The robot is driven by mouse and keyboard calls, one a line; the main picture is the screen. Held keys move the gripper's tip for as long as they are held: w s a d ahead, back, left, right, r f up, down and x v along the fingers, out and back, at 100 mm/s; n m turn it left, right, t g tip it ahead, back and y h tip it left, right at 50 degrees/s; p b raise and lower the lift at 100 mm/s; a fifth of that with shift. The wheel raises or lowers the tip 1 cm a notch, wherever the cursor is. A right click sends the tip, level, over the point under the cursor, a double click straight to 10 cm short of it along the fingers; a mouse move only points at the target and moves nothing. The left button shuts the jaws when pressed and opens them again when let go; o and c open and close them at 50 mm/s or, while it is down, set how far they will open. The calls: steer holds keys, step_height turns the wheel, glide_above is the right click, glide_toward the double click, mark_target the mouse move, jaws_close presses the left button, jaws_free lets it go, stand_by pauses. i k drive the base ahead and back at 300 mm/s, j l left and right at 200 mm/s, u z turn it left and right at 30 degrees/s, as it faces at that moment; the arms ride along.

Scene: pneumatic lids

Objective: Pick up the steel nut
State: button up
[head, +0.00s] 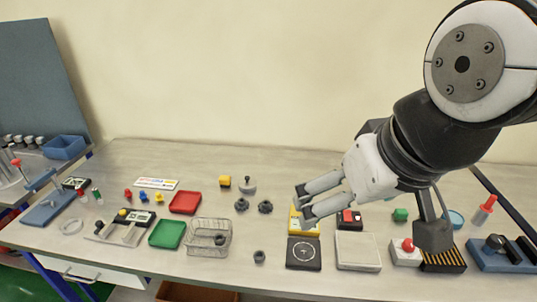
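Several small dark grey, nut-like pieces lie on the bench in the head view. Two sit side by side, a left one (241,204) and a right one (265,206), to the left of my gripper. Another nut-like piece (259,257) lies nearer the front edge, and one (220,239) is in the wire basket (209,250). They are too small to tell which is the steel nut. My gripper (302,202) is open, its two fingers apart and pointing left, above the bench and right of the pair. Nothing shows between the fingers.
A yellow device (296,223) and a dark square plate with a dial (304,254) are below my gripper. A pale square plate (357,252) stands to their right. Red (185,202) and green (167,234) trays lie to the left. The bench's back strip is mostly clear.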

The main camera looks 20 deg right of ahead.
mark_target(260, 253)
steer(key=u, duration=0.25)
steer(key=k, duration=0.6)
steer(key=z, duration=0.45)
steer(key=i+j+z, duration=0.1)
steer(key=j+z, duration=0.25)
steer(key=i+j+z, duration=0.1)
steer(key=j+z, duration=0.7)
steer(key=j, duration=0.85)
steer(key=j+z, duration=0.15)
steer(key=j, duration=0.8)
steer(key=k, duration=0.05)
